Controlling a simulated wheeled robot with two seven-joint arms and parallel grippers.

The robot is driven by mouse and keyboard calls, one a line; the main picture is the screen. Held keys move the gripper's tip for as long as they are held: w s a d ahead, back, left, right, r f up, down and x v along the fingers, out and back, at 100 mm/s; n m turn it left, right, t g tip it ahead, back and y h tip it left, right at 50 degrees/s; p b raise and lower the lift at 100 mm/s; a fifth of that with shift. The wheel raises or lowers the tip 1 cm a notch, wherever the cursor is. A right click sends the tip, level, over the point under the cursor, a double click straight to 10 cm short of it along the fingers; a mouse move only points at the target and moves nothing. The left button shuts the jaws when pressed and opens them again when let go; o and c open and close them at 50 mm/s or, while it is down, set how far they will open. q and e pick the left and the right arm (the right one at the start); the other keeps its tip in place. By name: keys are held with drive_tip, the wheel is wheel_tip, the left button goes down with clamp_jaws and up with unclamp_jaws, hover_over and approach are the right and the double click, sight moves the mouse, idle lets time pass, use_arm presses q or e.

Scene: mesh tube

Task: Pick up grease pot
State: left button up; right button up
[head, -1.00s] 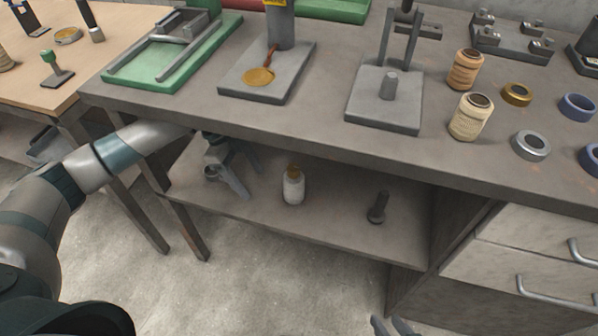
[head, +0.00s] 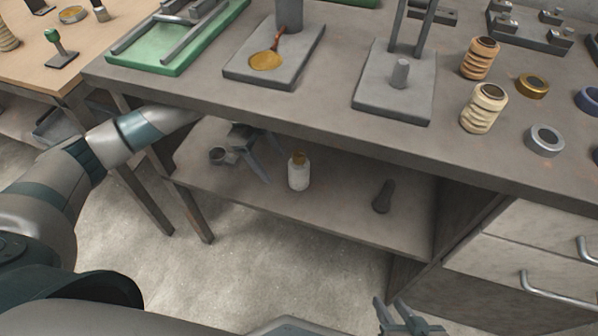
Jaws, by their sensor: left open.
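On the lower shelf stands a small white pot (head: 298,174) with an amber-brown top, upright; it looks like the grease pot, though no label is readable. My left gripper (head: 261,166) reaches under the bench top and is open and empty.
The bench top (head: 330,120) overhangs the shelf. A dark tool (head: 383,197) stands on the shelf to the right. Drawers (head: 530,265) close off the right side, and a table leg (head: 190,208) stands at the left. The shelf between pot and tool is clear.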

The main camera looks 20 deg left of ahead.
sight(299, 170)
use_arm(q)
drive_tip(key=shift+d, duration=1.6)
drive_tip(key=shift+d, duration=0.3)
drive_tip(key=d, duration=0.2)
drive_tip(key=d+f, duration=0.1)
drive_tip(key=d, duration=0.1)
drive_tip(key=shift+s+d, duration=0.1)
drive_tip(key=shift+s, duration=0.05)
drive_tip(key=shift+f, duration=0.1)
use_arm(e)
drive_tip(key=shift+w+a+r+t, duration=0.3)
drive_tip(key=shift+a, duration=0.05)
use_arm(q)
drive_tip(key=c, duration=1.3)
drive_tip(key=shift+c, duration=0.2)
use_arm(e)
drive_tip(key=shift+d, duration=0.15)
